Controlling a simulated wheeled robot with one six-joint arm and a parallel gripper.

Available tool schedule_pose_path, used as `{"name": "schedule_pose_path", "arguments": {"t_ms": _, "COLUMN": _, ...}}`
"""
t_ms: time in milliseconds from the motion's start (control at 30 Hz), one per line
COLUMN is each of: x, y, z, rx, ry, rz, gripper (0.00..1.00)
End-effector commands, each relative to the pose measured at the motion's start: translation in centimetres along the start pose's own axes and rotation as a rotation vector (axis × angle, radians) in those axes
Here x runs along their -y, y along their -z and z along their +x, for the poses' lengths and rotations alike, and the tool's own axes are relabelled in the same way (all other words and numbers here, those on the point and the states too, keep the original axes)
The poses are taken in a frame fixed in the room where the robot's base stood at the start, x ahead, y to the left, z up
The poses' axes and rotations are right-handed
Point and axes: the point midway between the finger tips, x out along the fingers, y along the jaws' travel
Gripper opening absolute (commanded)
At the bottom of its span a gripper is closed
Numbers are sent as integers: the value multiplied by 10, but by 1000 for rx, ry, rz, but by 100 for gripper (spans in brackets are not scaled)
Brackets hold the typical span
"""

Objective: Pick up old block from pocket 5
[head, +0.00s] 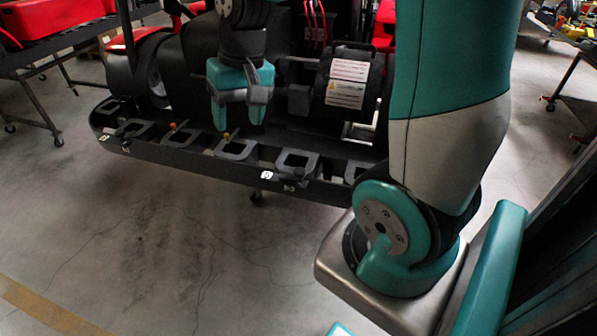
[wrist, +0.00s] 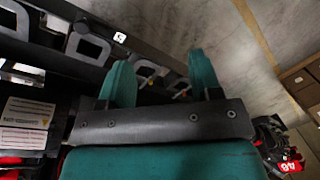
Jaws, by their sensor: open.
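My gripper (head: 238,117) hangs with its teal fingers pointing down over the dark rail (head: 215,165) on the kart stand's near side. The fingers are apart in the wrist view (wrist: 161,75), with nothing held between them. Several grey open-framed pieces sit in a row along the rail; one (head: 238,150) is just below my gripper, and another (head: 297,163) is to its right. Small orange (head: 172,125) and yellow (head: 226,135) tips stand up along the row. I cannot tell which pocket is number 5 or which piece is the old block.
A black cylindrical part with white labels (head: 347,82) stands close behind and right of my gripper. A kart wheel (head: 152,75) is at left. A red-topped stand (head: 45,30) is at upper left. The concrete floor (head: 150,250) in front of the rail is clear.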

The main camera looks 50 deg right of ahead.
Motion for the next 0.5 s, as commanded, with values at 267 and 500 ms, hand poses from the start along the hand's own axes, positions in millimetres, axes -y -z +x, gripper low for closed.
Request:
{"name": "schedule_pose_path", "arguments": {"t_ms": 267, "x": -191, "y": 65, "z": 49, "rx": -33, "ry": -161, "rz": 733, "gripper": 58}}
{"name": "schedule_pose_path", "arguments": {"t_ms": 500, "x": -229, "y": 65, "z": 75, "rx": -35, "ry": -192, "rz": 861, "gripper": 58}}
